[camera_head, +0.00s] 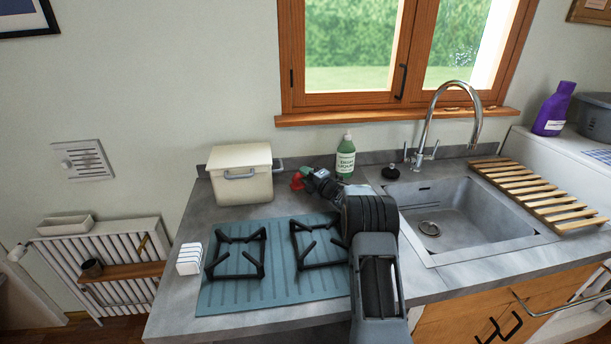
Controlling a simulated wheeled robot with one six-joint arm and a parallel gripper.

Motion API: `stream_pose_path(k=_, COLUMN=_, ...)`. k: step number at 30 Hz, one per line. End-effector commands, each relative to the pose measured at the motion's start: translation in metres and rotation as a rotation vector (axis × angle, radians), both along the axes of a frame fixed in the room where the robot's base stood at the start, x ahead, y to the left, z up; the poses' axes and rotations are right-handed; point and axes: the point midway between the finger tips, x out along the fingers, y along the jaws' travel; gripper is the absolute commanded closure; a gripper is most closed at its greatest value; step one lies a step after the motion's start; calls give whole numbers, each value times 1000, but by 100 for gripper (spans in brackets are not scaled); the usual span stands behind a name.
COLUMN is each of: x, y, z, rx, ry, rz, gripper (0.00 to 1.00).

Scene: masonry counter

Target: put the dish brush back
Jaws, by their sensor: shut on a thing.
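My gripper (309,181) is at the back of the counter, between the white pot and the green dish liquid bottle (345,156). It is shut on a small red thing (297,181), which I take to be the dish brush. Most of that thing is hidden by the gripper, so its handle and bristles cannot be made out. It shows just right of the pot's front corner; I cannot tell whether it touches the counter. A small black item (390,173) stands behind the sink, possibly a stopper or holder.
A lidded white pot (240,178) stands left of my gripper. The blue hob (240,295) with black grates lies in front. The sink (465,235), tall tap (436,120) and wooden slatted rack (540,190) are to the right. A white sponge-like block (189,259) sits at the left.

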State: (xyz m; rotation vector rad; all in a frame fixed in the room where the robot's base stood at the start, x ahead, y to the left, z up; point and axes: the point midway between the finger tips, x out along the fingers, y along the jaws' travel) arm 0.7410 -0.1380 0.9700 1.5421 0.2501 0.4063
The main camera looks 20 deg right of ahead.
Motion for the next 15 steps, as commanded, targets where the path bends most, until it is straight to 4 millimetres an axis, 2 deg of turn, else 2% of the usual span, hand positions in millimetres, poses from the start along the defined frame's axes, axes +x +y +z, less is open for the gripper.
stream_pose_path(k=1, x=0, y=0, z=0, rx=-1, ry=-1, rz=0, gripper=80)
stream_pose_path(k=10, x=0, y=0, z=0, rx=0, ry=0, rz=0, gripper=52)
stream_pose_path(k=15, x=0, y=0, z=-1, rx=0, ry=2, rz=0, gripper=52)
